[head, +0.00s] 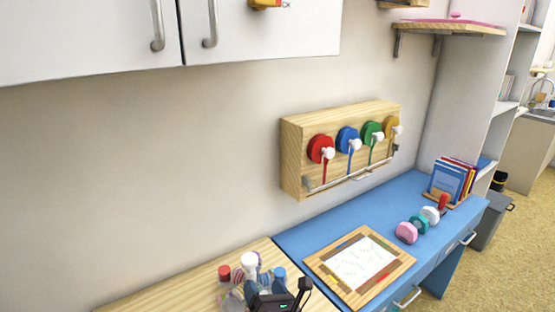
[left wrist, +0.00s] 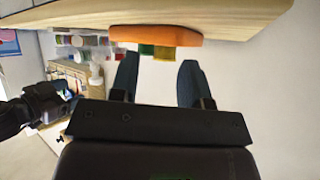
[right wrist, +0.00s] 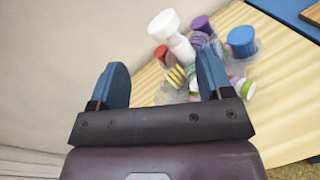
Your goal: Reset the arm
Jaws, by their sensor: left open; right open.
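My right gripper (head: 284,290) is at the bottom of the head view, over the wooden surface by a group of stamps. In the right wrist view it (right wrist: 164,78) is open, with nothing held between its blue fingers. A white stamp (right wrist: 172,35), a blue-topped one (right wrist: 241,40) and several other coloured pieces lie beyond the fingers. My left gripper (left wrist: 158,75) shows only in its own wrist view. It is open and empty, facing an orange piece (left wrist: 156,36) at the edge of a wooden board.
A wooden wall rack (head: 293,158) holds red, blue, green and yellow discs. The blue desk (head: 300,236) carries a wood-framed board (head: 322,275), several coloured stamps (head: 407,232) and books (head: 446,180). White cabinets (head: 90,35) hang above.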

